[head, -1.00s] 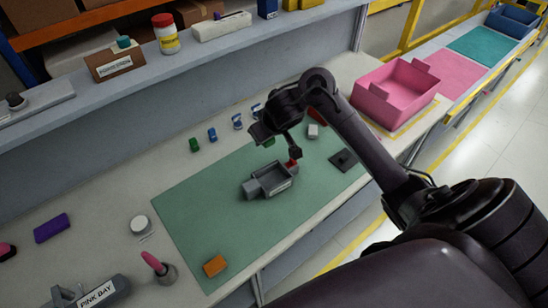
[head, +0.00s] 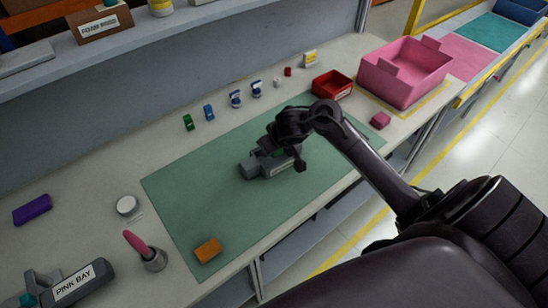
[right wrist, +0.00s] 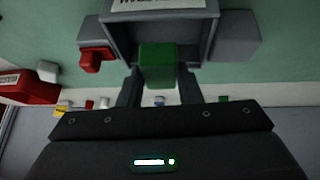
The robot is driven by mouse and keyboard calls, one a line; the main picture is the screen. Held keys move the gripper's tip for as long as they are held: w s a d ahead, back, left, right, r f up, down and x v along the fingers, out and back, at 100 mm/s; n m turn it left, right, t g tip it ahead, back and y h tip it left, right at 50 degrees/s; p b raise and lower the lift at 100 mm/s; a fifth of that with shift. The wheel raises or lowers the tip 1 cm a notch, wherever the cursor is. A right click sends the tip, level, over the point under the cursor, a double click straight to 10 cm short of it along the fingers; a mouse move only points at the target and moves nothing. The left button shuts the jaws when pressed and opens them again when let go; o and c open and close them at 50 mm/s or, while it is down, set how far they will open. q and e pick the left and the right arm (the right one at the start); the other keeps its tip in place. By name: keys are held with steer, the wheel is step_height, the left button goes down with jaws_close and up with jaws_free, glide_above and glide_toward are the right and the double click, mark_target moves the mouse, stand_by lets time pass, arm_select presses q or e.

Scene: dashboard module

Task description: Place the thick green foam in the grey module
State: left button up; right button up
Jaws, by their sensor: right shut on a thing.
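The grey module (head: 252,168) sits on the green mat (head: 190,195) and is partly covered by my right gripper in the head view. In the right wrist view its grey walls (right wrist: 203,35) frame an open cavity. My right gripper (right wrist: 160,92) is shut on the green foam (right wrist: 158,66), a block between its two fingers. The foam is lined up with the cavity; I cannot tell whether it is inside or just above. In the head view my right gripper (head: 281,154) is over the module. My left gripper is not in view.
A red piece (right wrist: 95,58) is beside the module in the wrist view. A red bin (head: 333,85) and pink tub (head: 403,75) stand at the right. Small green and blue items (head: 209,113) line the back. An orange block (head: 208,250) lies on the mat's front.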

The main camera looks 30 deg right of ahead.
mark_target(274, 154)
steer(key=shift+f+b, duration=0.75)
steer(key=shift+f, duration=1.6)
steer(key=shift+f, duration=0.1)
steer(key=o, duration=0.9)
steer(key=shift+r, duration=0.3)
steer(key=p+v, duration=0.5)
steer(key=v, duration=0.6)
steer(key=shift+s+r+p, duration=0.2)
steer(key=shift+s+p, duration=0.1)
steer(key=shift+s+a+f, duration=0.1)
